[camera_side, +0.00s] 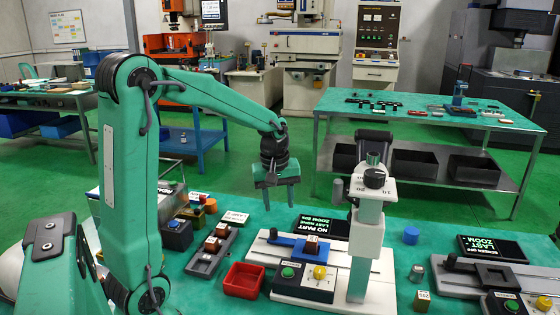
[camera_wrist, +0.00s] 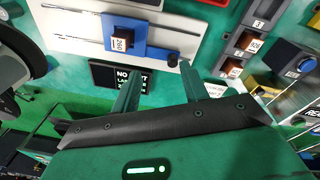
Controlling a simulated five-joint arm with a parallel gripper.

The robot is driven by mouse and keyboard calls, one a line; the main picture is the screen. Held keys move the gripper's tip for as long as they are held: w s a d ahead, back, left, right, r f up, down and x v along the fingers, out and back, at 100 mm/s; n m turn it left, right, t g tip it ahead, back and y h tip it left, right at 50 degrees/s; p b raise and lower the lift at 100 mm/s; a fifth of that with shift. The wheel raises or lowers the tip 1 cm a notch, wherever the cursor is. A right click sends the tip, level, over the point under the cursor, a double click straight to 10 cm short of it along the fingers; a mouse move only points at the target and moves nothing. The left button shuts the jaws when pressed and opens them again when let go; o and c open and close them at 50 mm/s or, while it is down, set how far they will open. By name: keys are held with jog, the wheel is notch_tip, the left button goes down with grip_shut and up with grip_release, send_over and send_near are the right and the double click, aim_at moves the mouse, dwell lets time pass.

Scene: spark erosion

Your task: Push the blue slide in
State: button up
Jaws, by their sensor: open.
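The blue slide (camera_side: 292,241) lies on a white base plate (camera_side: 262,252) in the side view, left of a white column (camera_side: 366,240). It carries a brown block (camera_side: 312,242) with a white label and has a black knob (camera_side: 272,233) at its left end. The wrist view shows the blue slide (camera_wrist: 112,32), the brown block (camera_wrist: 121,41) and the knob (camera_wrist: 172,60). My gripper (camera_side: 279,197) is open and empty, above and behind the knob's end, apart from the slide. In the wrist view its two fingers (camera_wrist: 158,74) point toward the slide.
A black screen (camera_side: 320,227) stands behind the slide. Green and yellow buttons sit on a control box (camera_side: 303,285) in front. A red tray (camera_side: 243,279) and a dark rack (camera_side: 213,250) with blocks are to the left. A second similar station (camera_side: 470,275) stands at right.

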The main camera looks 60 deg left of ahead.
aim_at(274, 229)
jog(key=a+f+n, duration=0.1)
jog(key=a+f, duration=0.1)
jog(key=w+a+f+n, duration=0.1)
jog(key=a+f, duration=0.1)
jog(key=a+f+n+g, duration=0.1)
jog(key=a+f+n, duration=0.1)
jog(key=shift+w+a+h, duration=0.15)
jog(key=shift+w+h, duration=0.15)
jog(key=shift+w, duration=0.1)
jog(key=shift+f, duration=3.9)
grip_shut()
